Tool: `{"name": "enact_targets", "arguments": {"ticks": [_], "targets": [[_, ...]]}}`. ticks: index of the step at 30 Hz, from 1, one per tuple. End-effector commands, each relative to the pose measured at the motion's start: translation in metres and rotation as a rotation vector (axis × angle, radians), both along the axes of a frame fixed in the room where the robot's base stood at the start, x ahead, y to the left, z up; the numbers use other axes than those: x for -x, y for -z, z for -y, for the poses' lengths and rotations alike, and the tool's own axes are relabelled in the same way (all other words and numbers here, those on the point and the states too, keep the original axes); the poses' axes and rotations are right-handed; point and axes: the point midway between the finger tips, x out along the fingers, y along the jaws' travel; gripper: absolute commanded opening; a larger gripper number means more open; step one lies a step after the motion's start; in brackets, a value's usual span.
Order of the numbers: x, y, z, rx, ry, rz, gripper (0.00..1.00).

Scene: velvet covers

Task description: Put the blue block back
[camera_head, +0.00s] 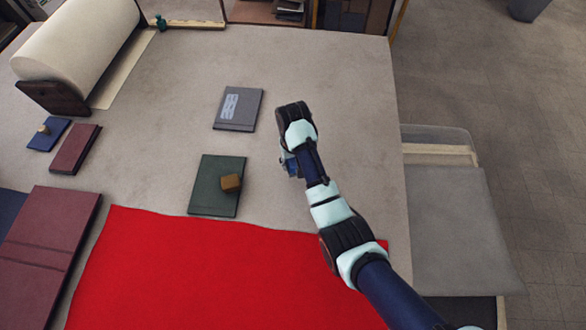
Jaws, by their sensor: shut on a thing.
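My gripper (289,162) hangs below the end of my arm, above the pale table to the right of the green book. It is mostly hidden by the arm. A small dark blue thing shows at the gripper, and it looks like the blue block (292,169) held between the jaws. Its full shape is hidden, and how high it is above the table is hard to tell.
A grey labelled book (246,120), maroon books (76,150) (48,235), a red cloth (190,270) and a large cream roll (75,40) share the table (340,75). The table's upper right is clear.

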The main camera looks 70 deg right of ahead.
Motion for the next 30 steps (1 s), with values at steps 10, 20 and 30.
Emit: {"name": "enact_targets", "arguments": {"ticks": [10,20,30], "targets": [[0.001,0.038,-0.001,-0.003,0.0,-0.002,0.14],[0.0,0.048,0.0,0.0,0.0,0.0,0.14],[0.0,0.051,0.0,0.0,0.0,0.0,0.71]]}}
